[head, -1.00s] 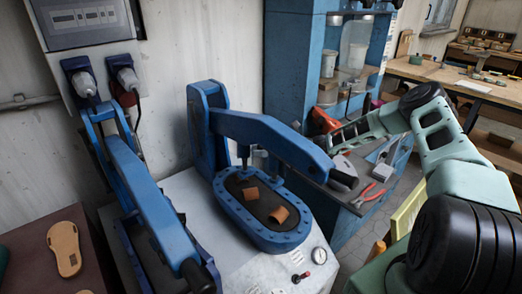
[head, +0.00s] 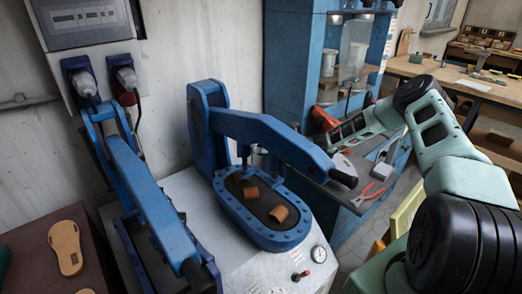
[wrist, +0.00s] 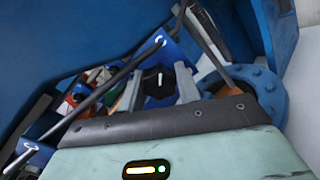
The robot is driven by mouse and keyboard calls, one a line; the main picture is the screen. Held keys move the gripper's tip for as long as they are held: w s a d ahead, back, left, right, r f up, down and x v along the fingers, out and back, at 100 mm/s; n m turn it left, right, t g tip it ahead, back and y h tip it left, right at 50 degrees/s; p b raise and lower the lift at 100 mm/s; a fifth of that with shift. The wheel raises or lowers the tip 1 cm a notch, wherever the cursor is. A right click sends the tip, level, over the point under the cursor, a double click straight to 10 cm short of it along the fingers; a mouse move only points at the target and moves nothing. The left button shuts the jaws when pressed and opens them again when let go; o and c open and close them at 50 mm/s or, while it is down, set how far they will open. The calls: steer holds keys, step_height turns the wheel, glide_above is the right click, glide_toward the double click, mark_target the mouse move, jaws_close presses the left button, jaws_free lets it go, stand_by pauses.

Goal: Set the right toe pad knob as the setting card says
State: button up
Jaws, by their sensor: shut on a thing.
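A black knob (wrist: 158,86) with a white pointer line shows in the wrist view, the line close to upright in the picture. My gripper (wrist: 158,90) has one grey finger on each side of it and is shut on it. The knob sits by a blue surface of the machine. In the head view my gripper's fingers and the knob cannot be made out behind the blue press arm (head: 262,134). The oval press bed (head: 252,226) holds two curved brown pieces (head: 279,213). I cannot make out a setting card or any scale marks.
A second blue press arm (head: 150,200) stands at the left. A brown sandal sole (head: 65,247) lies on a dark red surface. Red pliers (head: 369,192) lie on a shelf at the right. A gauge (head: 318,254) sits at the machine's front.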

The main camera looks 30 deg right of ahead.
steer(key=shift+d, duration=0.1)
steer(key=o, duration=1)
steer(key=shift+c, duration=0.2)
steer(key=b+v, duration=0.5)
steer(key=v, duration=1.2)
steer(key=shift+s, duration=0.15)
steer(key=shift+d, duration=0.15)
